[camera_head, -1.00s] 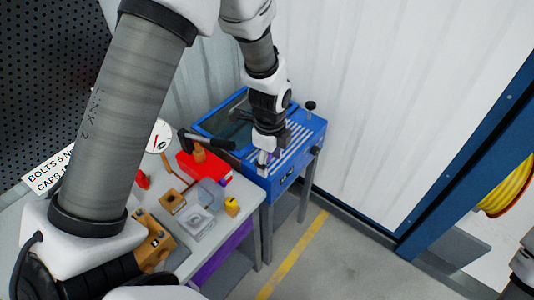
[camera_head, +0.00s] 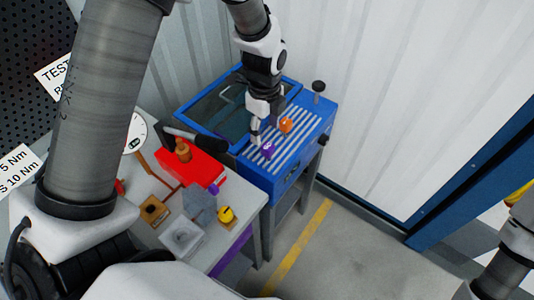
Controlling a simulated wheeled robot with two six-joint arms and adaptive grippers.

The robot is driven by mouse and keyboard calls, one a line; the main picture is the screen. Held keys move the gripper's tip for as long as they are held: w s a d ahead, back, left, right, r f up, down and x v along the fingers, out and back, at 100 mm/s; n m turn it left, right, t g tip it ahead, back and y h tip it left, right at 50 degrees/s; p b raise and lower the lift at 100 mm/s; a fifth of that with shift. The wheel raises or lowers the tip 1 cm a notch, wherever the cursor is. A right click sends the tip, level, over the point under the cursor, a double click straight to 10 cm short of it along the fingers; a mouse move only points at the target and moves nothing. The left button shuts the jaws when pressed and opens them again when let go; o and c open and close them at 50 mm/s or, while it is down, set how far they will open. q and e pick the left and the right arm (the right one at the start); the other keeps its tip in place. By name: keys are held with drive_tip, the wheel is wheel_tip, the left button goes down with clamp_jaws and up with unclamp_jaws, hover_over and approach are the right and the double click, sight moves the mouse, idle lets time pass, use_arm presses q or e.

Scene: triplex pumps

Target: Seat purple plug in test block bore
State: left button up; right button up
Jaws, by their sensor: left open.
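My left gripper (camera_head: 261,137) is over the slatted top of the blue bench unit (camera_head: 300,150), with its fingers pointing down and open. A small purple plug (camera_head: 268,151) sits on the slats right by the fingertips; it is not held, and I cannot tell whether a finger touches it. Another small purple piece (camera_head: 213,188) shows at the corner of a translucent grey block on the grey table. I cannot tell for certain which block is the test block, and no bore shows clearly. My right gripper is out of view; only part of that arm shows at the right edge.
An orange piece (camera_head: 286,125) lies on the slats behind the plug. The grey table holds a red block (camera_head: 200,165) with a dark-handled tool, a brown block (camera_head: 153,211), a clear tray (camera_head: 181,237) and a yellow piece (camera_head: 226,214). The floor on the right is clear.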

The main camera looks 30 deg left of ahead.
sight(268, 146)
use_arm(q)
drive_tip(key=f, duration=0.1)
drive_tip(key=d+f+p, duration=0.1)
drive_tip(key=f, duration=0.1)
drive_tip(key=s+f+p, duration=0.1)
drive_tip(key=shift+d+f, duration=0.15)
drive_tip(key=shift+f, duration=0.05)
drive_tip(key=shift+w+f, duration=0.25)
drive_tip(key=shift+f, duration=0.75)
drive_tip(key=shift+w+a, duration=0.1)
drive_tip(key=shift+a, duration=0.1)
drive_tip(key=shift+d, duration=0.1)
clamp_jaws()
